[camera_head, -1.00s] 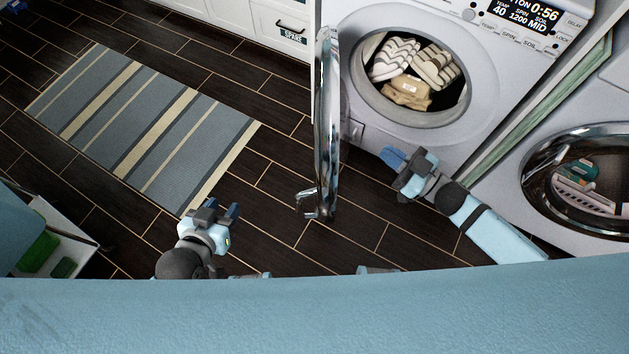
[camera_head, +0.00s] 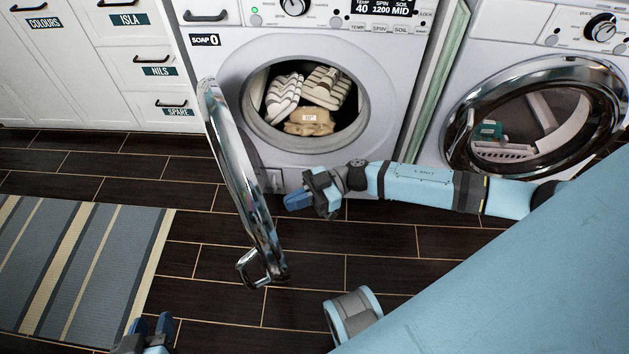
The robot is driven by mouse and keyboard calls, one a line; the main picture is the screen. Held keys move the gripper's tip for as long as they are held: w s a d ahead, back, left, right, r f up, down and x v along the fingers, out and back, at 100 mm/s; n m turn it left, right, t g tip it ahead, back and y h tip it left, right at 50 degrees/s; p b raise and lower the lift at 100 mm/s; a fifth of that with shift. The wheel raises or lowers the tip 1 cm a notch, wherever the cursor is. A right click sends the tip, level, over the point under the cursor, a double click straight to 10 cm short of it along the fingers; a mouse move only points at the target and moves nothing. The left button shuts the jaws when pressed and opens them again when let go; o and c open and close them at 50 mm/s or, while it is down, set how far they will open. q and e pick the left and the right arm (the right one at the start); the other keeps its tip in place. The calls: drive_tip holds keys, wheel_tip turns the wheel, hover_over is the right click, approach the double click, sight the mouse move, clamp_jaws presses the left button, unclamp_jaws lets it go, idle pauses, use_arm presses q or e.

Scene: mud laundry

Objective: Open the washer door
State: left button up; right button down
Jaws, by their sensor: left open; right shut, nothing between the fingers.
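The washer (camera_head: 400,90) stands at the back middle with its round drum opening facing me. Its chrome-rimmed door (camera_head: 234,165) is swung wide open to the left and shows nearly edge-on, with its handle (camera_head: 262,268) at the near end. Striped and tan laundry (camera_head: 310,98) lies in the drum. My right gripper (camera_head: 290,201) is shut and empty, low in front of the washer, just right of the door and apart from its handle. My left gripper (camera_head: 151,325) is open and empty at the bottom edge, left of the door and partly cut off.
A second machine (camera_head: 455,55) with a shut round door (camera_head: 460,150) stands at the right. White labelled drawers (camera_head: 110,75) line the back left. A striped rug (camera_head: 85,265) lies on the dark tiled floor (camera_head: 330,245). Floor between rug and door is clear.

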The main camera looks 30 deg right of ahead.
use_arm(q)
drive_tip(key=shift+b, duration=0.3)
use_arm(e)
drive_tip(key=a, duration=0.4)
drive_tip(key=shift+w+a, duration=0.2)
drive_tip(key=shift+a, duration=0.2)
use_arm(q)
drive_tip(key=shift+r, duration=0.1)
use_arm(e)
drive_tip(key=shift+a, duration=0.15)
